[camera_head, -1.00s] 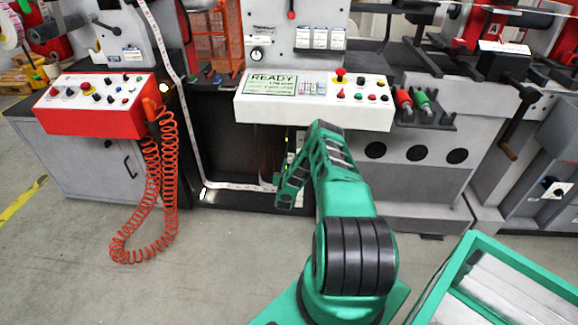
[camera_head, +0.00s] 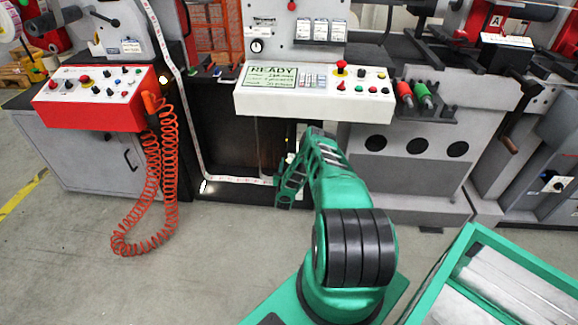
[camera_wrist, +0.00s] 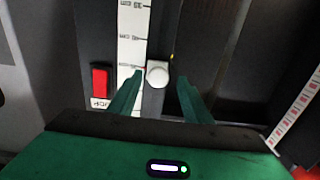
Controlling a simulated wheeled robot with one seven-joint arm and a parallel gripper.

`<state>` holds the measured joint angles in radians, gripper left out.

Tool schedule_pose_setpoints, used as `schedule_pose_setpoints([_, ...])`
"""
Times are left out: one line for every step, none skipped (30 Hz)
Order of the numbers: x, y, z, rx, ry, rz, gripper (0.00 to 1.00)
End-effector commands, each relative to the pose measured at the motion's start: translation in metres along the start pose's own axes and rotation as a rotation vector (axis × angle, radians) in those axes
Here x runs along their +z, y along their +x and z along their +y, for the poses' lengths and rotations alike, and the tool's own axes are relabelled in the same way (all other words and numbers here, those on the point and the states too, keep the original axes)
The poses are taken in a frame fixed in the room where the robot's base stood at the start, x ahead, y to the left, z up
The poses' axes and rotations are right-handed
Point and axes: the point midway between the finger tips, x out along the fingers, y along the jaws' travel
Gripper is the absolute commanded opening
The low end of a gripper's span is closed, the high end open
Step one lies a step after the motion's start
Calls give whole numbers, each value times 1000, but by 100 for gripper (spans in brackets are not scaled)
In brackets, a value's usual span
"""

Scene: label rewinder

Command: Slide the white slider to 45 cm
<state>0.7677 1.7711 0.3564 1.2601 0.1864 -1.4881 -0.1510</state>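The strip's marks are too small and blurred to read surely. My gripper (camera_wrist: 158,83) is open, with one green finger on each side of the knob. I cannot tell whether either finger touches it. In the head view my gripper (camera_head: 284,190) is low under the control panel's front edge, and the slider is hidden there by the arm and the panel.
A red block (camera_wrist: 102,77) sits left of the strip, above a small label. The white control panel (camera_head: 315,95) with a READY screen overhangs my gripper. A coiled red cable (camera_head: 148,190) hangs at left. A green crate (camera_head: 500,280) stands at lower right.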

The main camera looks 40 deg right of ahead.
Motion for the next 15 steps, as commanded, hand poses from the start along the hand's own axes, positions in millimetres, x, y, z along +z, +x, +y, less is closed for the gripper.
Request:
schedule_pose_setpoints([0,0,1,1,-1,0,44])
schedule_pose_setpoints([0,0,1,1,-1,-1,44])
schedule_pose_setpoints([1,0,1,1,-1,-1,44])
schedule_pose_setpoints([1,0,1,1,-2,-1,44])
schedule_pose_setpoints([1,0,1,1,-2,-1,44])
schedule_pose_setpoints([1,0,2,1,-2,-1,44])
schedule_pose_setpoints([1,-1,2,1,-2,-1,44])
schedule_pose_setpoints([1,-2,2,1,-2,-2,44])
schedule_pose_setpoints([1,-4,2,1,-2,-3,44])
schedule_pose_setpoints([2,-6,2,1,-2,-4,44])
schedule_pose_setpoints([2,-9,2,1,-2,-4,44])
schedule_pose_setpoints([2,-14,2,2,-2,-3,44])
schedule_pose_setpoints([2,-18,2,1,-2,-5,44])
schedule_pose_setpoints([2,-23,2,1,-2,-5,44])
schedule_pose_setpoints([2,-31,2,1,-2,-6,44])
